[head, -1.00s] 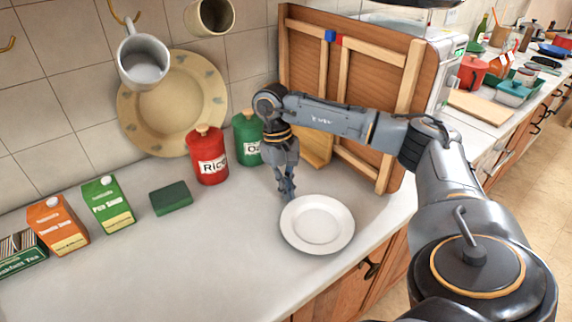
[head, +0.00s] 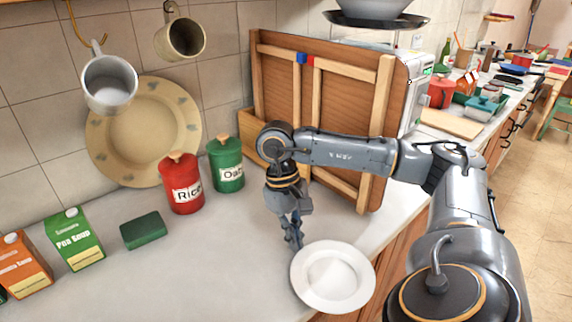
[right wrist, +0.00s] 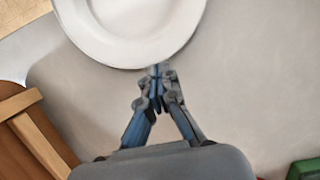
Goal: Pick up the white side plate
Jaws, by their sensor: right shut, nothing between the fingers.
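The white side plate (head: 333,278) is at the front edge of the counter in the head view, and its front right side overlaps that edge in the picture. Part of it also shows at the top of the right wrist view (right wrist: 135,25). My right gripper (head: 297,246) points down at the plate's left rim, its fingers closed together and empty. In the right wrist view the fingertips (right wrist: 156,72) meet just at the plate's near rim; I cannot tell whether they touch it. My left gripper is not in view.
A red rice canister (head: 182,184) and a green oats canister (head: 226,165) stand behind. A wooden panel (head: 335,115) leans at the back. A green sponge (head: 142,231) and cartons (head: 74,239) are at left. The counter (head: 200,270) left of the plate is clear.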

